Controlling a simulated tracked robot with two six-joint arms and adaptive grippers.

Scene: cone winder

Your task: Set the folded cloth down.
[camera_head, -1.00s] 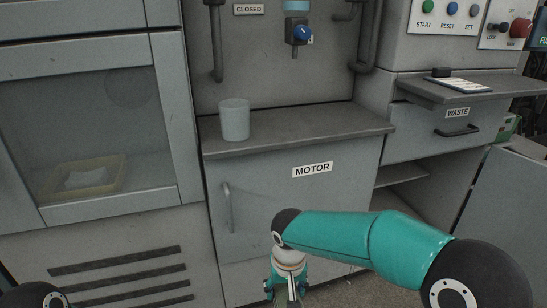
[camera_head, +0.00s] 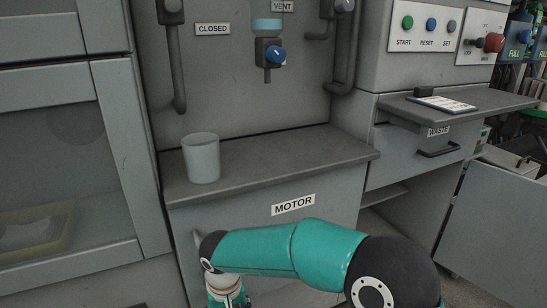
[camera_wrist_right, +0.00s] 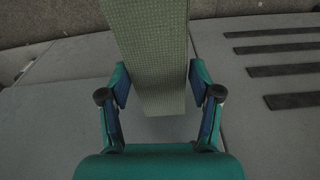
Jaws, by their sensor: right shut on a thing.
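In the right wrist view, the folded cloth (camera_wrist_right: 155,50) is a grey-green textured slab. My right gripper (camera_wrist_right: 160,85) is shut on it, one finger at each side. The cloth runs out past the top of that view. In the head view, my right arm crosses the bottom in front of the motor cabinet, with its wrist at the lower edge; its fingers and the cloth are out of frame. My left gripper is not in view.
A grey cup (camera_head: 201,160) stands at the left of the shelf (camera_head: 270,163) above the motor door; the shelf is bare to its right. A waste ledge (camera_head: 490,100) at right holds a flat panel (camera_head: 445,104). A cabinet door (camera_head: 500,225) stands open at right.

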